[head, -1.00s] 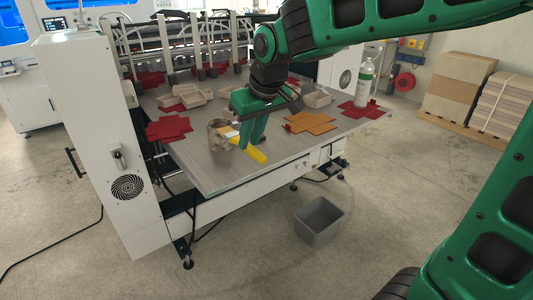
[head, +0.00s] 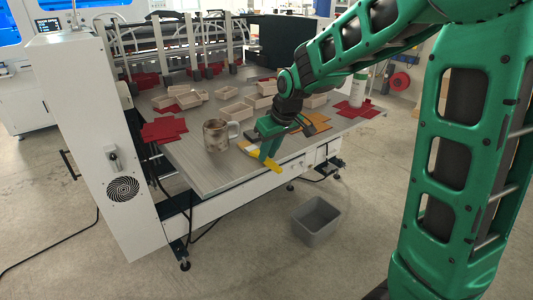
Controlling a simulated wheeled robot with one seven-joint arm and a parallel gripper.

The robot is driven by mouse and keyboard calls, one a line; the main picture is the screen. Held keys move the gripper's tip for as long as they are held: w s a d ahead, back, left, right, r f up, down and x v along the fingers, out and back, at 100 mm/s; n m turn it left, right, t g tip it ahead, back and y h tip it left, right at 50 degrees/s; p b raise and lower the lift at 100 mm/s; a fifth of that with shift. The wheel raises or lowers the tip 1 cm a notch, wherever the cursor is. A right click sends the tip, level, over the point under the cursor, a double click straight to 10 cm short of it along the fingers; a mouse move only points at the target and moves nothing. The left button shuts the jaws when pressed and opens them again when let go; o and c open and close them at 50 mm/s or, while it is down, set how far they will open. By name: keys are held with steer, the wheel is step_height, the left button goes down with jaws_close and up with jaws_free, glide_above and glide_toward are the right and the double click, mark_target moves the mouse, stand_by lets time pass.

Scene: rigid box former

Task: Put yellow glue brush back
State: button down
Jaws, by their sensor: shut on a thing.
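The yellow glue brush (head: 265,161) is in my gripper (head: 268,146), held tilted above the front edge of the table, its handle pointing down to the right. Its pale end points up to the left, toward the mug. My gripper is shut on it; the fingers hide part of the brush. A stained mug (head: 216,136) with a handle on its right stands upright on the table, left of my gripper and apart from the brush. The inside of the mug is mostly hidden.
The grey table (head: 200,170) holds red cut blanks (head: 163,130), an orange blank (head: 317,123) and several pale box trays (head: 236,112). A white bottle (head: 358,90) stands at the right. A grey bin (head: 317,219) is on the floor.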

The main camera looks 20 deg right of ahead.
steer(key=c, duration=1.6)
jaws_free()
steer(key=shift+f, duration=0.1)
steer(key=v, duration=1.2)
steer(key=s+d+f+m+g, duration=0.1)
steer(key=s+d+f+m, duration=0.2)
steer(key=s, duration=0.7)
steer(key=s+d+f+m+g, duration=0.2)
steer(key=s+d, duration=0.4)
steer(key=s, duration=0.4)
steer(key=s+d+f+m+g+h, duration=0.1)
steer(key=s+d+f+m, duration=0.4)
steer(key=s, duration=0.6)
steer(key=shift+s+d+f, duration=0.1)
steer(key=shift+d+f, duration=0.15)
